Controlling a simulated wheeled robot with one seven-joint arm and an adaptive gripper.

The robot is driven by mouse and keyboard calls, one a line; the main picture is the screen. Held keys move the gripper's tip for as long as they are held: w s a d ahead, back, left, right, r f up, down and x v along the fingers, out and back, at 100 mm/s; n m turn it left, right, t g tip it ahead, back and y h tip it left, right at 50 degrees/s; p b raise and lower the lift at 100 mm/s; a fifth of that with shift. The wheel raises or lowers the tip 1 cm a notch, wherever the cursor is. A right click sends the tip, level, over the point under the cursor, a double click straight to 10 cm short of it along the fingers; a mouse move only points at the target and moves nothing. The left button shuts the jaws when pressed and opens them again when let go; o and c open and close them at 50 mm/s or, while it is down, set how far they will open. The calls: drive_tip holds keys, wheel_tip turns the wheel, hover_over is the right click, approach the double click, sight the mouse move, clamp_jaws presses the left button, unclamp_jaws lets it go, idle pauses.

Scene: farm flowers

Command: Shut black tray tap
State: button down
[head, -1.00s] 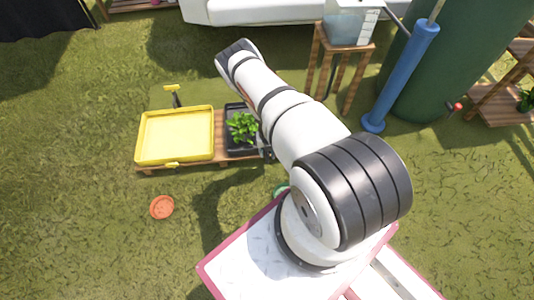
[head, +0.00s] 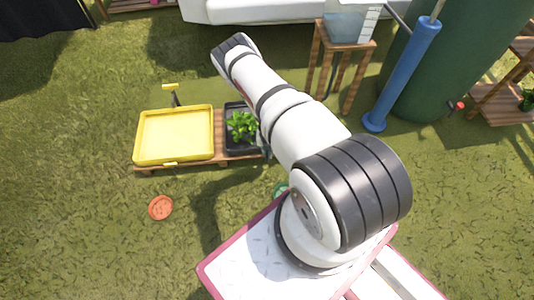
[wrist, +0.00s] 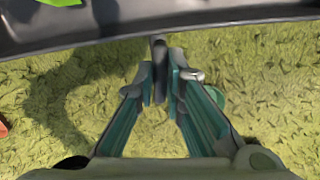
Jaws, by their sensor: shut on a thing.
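The black tray (head: 242,151) holds a leafy green plant and sits on a low wooden stand, partly behind my arm in the head view. Its dark rim crosses the top of the wrist view (wrist: 230,18). A dark tap piece (wrist: 158,50) sticks out below that rim. My gripper (wrist: 164,82) is shut on this piece, with its teal fingers either side of it. The angle of the tap's handle is hard to tell. In the head view my arm hides the tap and most of the gripper.
A yellow tray (head: 175,135) stands left of the black tray on the same wooden stand (head: 220,153). An orange disc (head: 160,208) lies on the grass in front. A wooden stool (head: 345,75) and a blue cylinder (head: 402,75) stand to the right. Grass in front is mostly clear.

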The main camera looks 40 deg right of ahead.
sight(267, 153)
drive_tip(key=m+b, duration=0.3)
drive_tip(key=shift+f, duration=0.15)
drive_tip(key=m+b, duration=0.2)
drive_tip(key=m, duration=0.6)
drive_tip(key=shift+m+b, duration=0.3)
drive_tip(key=shift+b, duration=0.1)
drive_tip(key=m, duration=0.4)
drive_tip(key=shift+m, duration=0.3)
drive_tip(key=c, duration=1.7)
unclamp_jaws()
drive_tip(key=shift+o, duration=0.2)
drive_tip(key=shift+r, duration=0.2)
wheel_tip(267, 153, up, 12)
